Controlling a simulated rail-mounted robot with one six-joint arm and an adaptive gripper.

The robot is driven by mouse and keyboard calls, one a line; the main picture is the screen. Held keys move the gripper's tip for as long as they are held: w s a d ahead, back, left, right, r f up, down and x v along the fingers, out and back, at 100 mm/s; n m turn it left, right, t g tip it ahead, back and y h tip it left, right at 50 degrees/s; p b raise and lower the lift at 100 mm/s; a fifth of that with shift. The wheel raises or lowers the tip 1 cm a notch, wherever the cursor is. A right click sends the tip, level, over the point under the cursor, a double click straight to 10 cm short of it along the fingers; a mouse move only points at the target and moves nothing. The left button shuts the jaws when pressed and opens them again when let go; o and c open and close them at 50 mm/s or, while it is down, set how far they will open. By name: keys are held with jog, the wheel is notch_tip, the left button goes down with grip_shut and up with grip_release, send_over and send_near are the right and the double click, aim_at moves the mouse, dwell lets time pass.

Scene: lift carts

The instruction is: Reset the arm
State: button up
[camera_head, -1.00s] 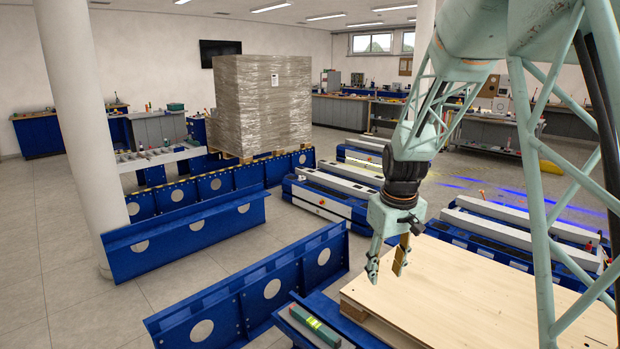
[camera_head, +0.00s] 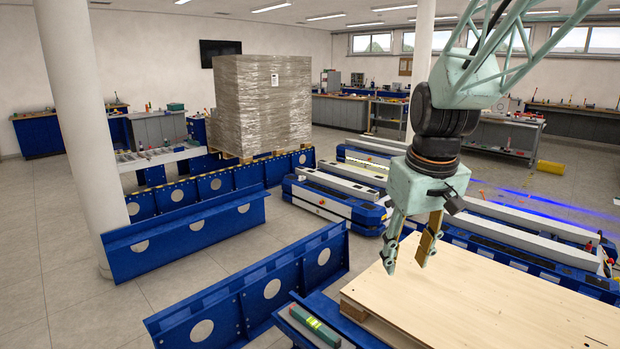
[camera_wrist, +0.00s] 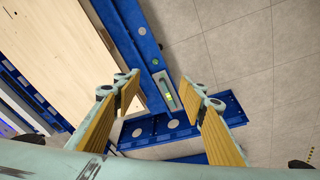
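My gripper (camera_head: 408,258) hangs at the end of my pale green arm, fingers pointing down, above the near left part of the plywood sheet in the head view. The two fingers stand apart with nothing between them. In the wrist view my gripper (camera_wrist: 163,98) also shows its two orange-padded fingers spread wide. A green spirit level (camera_wrist: 168,93) shows far below, seen through the gap between them.
A plywood sheet (camera_head: 500,290) on a pallet lies at right. Blue beams (camera_head: 260,290) stand to its left, the spirit level (camera_head: 315,325) lying on one. Low blue carts (camera_head: 330,198) and a wrapped pallet load (camera_head: 262,105) are behind. A white column (camera_head: 80,120) stands at left.

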jog(key=s+r+m, duration=0.1)
jog(key=s+r, duration=0.3)
jog(key=s, duration=1.2)
jog(key=s+r+m+t, duration=0.1)
jog(key=s+r, duration=0.3)
jog(key=s, duration=1.3)
jog(key=shift+m+t, duration=0.3)
jog(key=shift+w, duration=0.2)
